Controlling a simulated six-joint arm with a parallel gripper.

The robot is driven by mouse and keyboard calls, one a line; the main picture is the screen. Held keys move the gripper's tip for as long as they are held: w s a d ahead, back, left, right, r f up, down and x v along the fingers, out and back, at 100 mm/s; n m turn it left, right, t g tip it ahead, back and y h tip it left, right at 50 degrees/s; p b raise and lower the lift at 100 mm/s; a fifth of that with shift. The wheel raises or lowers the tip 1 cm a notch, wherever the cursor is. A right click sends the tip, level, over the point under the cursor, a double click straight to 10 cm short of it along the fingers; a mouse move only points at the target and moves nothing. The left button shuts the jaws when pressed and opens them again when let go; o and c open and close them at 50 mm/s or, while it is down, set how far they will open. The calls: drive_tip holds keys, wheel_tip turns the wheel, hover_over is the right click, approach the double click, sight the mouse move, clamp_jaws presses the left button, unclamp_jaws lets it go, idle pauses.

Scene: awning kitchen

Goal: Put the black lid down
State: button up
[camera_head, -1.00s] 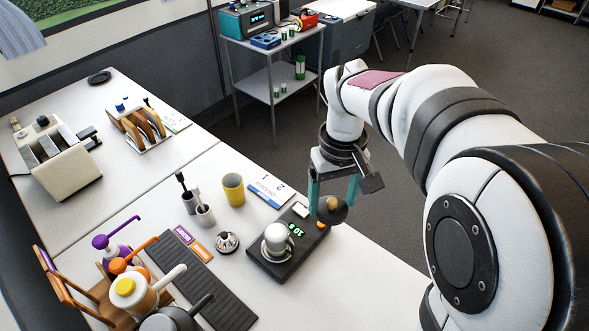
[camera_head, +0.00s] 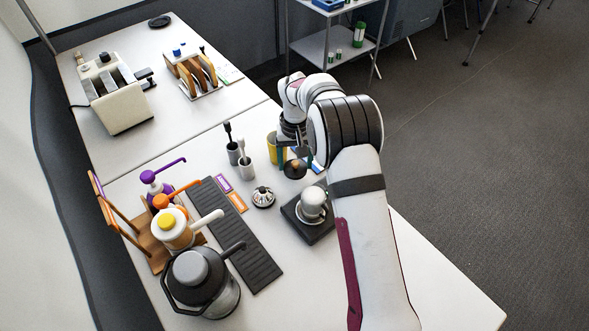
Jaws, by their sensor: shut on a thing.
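The black lid (camera_head: 294,171), a dark round piece with a brown knob, hangs between the fingers of my gripper (camera_head: 295,158). My gripper is shut on it, and its fingers are partly hidden by my arm. The lid is above the table, just right of the yellow cup (camera_head: 271,150) and behind the black scale (camera_head: 301,226). The gap between the lid and the table is hard to judge.
A black ribbed mat (camera_head: 240,240) lies mid-table, with a small metal dripper (camera_head: 263,197) beside it. A grey kettle (camera_head: 201,281) and pump bottles stand at the left front. A toaster (camera_head: 117,103) and a rack stand farther back. The right front of the table (camera_head: 440,290) is clear.

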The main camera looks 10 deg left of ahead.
sight(294, 171)
wheel_tip(294, 171, down, 4)
drive_tip(key=shift+a+f, duration=0.1)
drive_tip(key=shift+a, duration=0.05)
drive_tip(key=shift+f, duration=0.15)
drive_tip(key=o, duration=1.2)
drive_tip(key=shift+o, duration=0.2)
wheel_tip(294, 171, up, 12)
drive_tip(key=shift+r, duration=0.25)
drive_tip(key=s+d+r+m, duration=0.2)
drive_tip(key=s+d+r, duration=0.5)
drive_tip(key=s+r, duration=0.2)
drive_tip(key=s+d+m+y, duration=0.1)
drive_tip(key=s+d+m, duration=0.2)
drive_tip(key=s, duration=1)
drive_tip(key=s+d+m, duration=0.2)
drive_tip(key=s+d, duration=0.1)
drive_tip(key=s, duration=1)
drive_tip(key=shift+m+y, duration=0.4)
drive_tip(key=shift+s, duration=0.1)
